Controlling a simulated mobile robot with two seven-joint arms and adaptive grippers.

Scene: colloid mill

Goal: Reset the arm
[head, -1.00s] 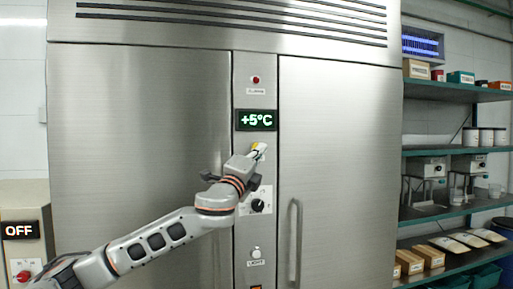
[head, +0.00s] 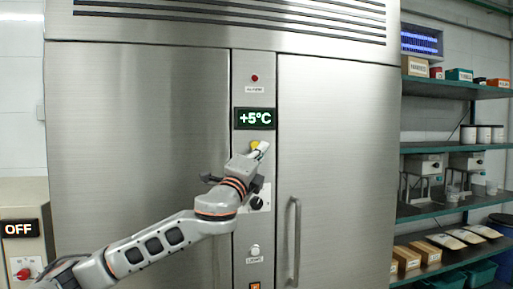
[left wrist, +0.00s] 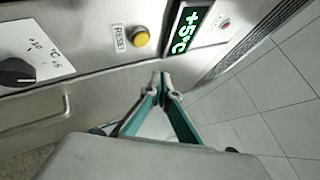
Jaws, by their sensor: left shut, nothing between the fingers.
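My left arm reaches in from the left in the head view. Its gripper (head: 262,148) is in front of the fridge's control strip, just below the green +5°C display (head: 255,119). In the left wrist view the gripper (left wrist: 160,78) is shut and empty, its fingertips close together near the steel panel. A yellow button (left wrist: 140,37) with a RESET label (left wrist: 120,40) is beside the fingertips, apart from them in that view. The button also shows in the head view (head: 255,145), partly covered by the gripper. My right gripper is not in view.
A black dial (head: 256,203) is under the gripper, on the strip. A vertical handle (head: 295,241) stands out from the right door. Shelves (head: 450,150) with boxes and jars are at the right. An OFF box (head: 20,229) is at the left.

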